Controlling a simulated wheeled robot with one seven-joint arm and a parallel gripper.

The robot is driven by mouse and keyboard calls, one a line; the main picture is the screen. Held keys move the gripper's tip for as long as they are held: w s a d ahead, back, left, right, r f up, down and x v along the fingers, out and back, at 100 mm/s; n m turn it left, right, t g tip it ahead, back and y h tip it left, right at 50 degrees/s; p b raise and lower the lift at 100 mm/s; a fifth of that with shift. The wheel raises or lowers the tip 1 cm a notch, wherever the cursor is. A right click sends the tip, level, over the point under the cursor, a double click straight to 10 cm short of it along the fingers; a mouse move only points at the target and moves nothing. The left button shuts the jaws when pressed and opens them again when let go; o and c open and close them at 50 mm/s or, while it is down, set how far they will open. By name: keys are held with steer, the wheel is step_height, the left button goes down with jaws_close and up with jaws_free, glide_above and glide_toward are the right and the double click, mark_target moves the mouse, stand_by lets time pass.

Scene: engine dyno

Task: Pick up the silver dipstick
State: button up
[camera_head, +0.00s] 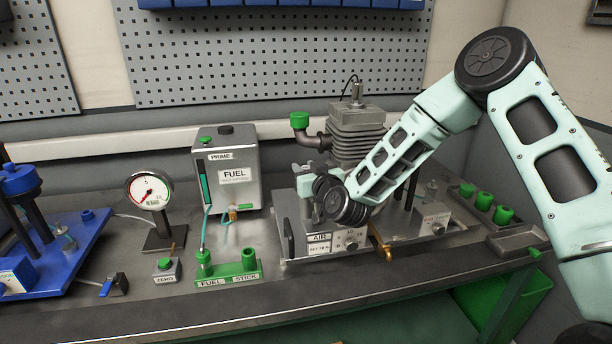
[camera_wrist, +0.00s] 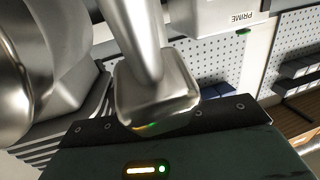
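I cannot make out the silver dipstick for certain in either view. A green stand (camera_head: 232,272) labelled FUEL and STICK sits at the bench front; no silver rod shows in its STICK side. The grey finned engine (camera_head: 357,135) stands right of it, partly behind my arm. My gripper (camera_head: 306,184) is at the engine's front left, above the AIR panel (camera_head: 320,243); its fingers are small and partly hidden by my wrist. In the wrist view a silver shaft with a blocky end (camera_wrist: 150,85) fills the middle, very close; whether it is held cannot be told.
The FUEL tank (camera_head: 227,172), dial gauge (camera_head: 150,191) and blue rig (camera_head: 50,245) stand to the left. Green caps (camera_head: 484,201) and a shallow tray (camera_head: 517,240) are on the right. A brass fitting (camera_head: 386,253) juts at the front. Bare bench shows along the front edge.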

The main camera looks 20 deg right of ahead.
steer(key=shift+r, duration=0.1)
steer(key=shift+c, duration=0.2)
steer(key=shift+r+b, duration=0.7)
steer(key=shift+r, duration=4.25)
steer(key=shift+s, duration=0.1)
